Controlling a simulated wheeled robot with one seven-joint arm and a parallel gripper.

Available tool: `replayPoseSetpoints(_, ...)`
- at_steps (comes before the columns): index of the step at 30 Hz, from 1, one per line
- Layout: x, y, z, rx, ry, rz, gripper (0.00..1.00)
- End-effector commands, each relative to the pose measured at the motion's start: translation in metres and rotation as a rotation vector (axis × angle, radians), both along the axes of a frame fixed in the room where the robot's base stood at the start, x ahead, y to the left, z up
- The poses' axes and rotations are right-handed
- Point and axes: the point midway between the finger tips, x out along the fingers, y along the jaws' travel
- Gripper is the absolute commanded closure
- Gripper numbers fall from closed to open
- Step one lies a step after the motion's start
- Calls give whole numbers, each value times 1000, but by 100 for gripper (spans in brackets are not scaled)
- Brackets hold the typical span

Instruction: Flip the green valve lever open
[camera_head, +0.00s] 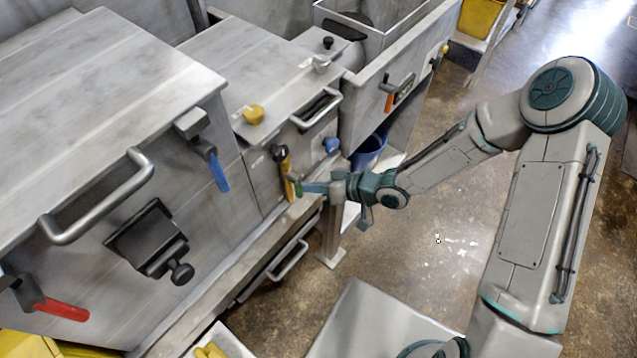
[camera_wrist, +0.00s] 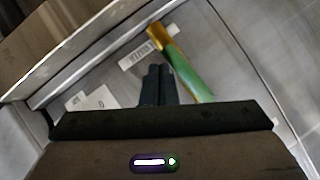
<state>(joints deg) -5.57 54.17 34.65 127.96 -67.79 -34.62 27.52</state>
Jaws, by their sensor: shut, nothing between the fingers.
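The green valve lever (camera_wrist: 190,75) shows in the wrist view as a green handle with a yellow-brown end, lying at a slant just right of my fingers. In the head view the lever (camera_head: 289,187) hangs down on the front of the middle metal cabinet, below a dark and yellow mount. My gripper (camera_head: 304,187) reaches it from the right, with its fingertips beside the handle. In the wrist view the two dark fingers (camera_wrist: 158,84) are together and empty. I cannot tell whether they touch the handle.
A blue lever (camera_head: 218,172) and a red lever (camera_head: 62,309) are to the left. A blue bucket (camera_head: 370,150) stands behind my wrist. Open floor lies to the right.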

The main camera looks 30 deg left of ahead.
Motion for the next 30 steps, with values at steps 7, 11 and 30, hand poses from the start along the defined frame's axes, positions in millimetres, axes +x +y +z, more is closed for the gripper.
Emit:
replayPoseSetpoints(7,-3,0,-2,-1,0,1,100)
replayPoseSetpoints(11,-3,0,-2,-1,0,1,100)
replayPoseSetpoints(30,17,-10,5,-1,1,2,100)
